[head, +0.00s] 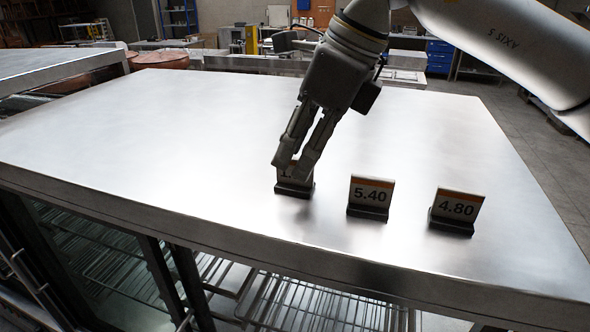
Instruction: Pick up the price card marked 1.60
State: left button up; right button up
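A small price card (293,188) in a dark base stands on the steel counter top, left of the other two cards. Its face is mostly hidden by my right gripper (289,167); only part of a figure like a 1 shows, so I cannot read the full price. My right gripper points down, with its fingertips at the upper part of this card. The fingers look close together at the tips. I cannot tell whether they are closed on the card. The card's base appears to rest on the counter. My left gripper is not in view.
A card marked 5.40 (369,197) and a card marked 4.80 (456,210) stand to the right on the steel counter (150,150). The counter's left side is clear. Its front edge is close to the cards. Wire racks (310,302) show below.

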jog(key=shift+a+f, duration=0.25)
jog(key=shift+f, duration=0.2)
jog(key=shift+a+f+p, duration=0.1)
jog(key=shift+f+p, duration=0.2)
jog(key=shift+f, duration=0.05)
jog(key=shift+a+f, duration=0.1)
jog(key=shift+f, duration=0.15)
jog(key=shift+w, duration=0.1)
jog(key=c, duration=0.6)
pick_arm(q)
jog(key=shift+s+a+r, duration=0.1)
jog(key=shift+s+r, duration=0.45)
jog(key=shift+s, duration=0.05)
pick_arm(e)
grip_shut()
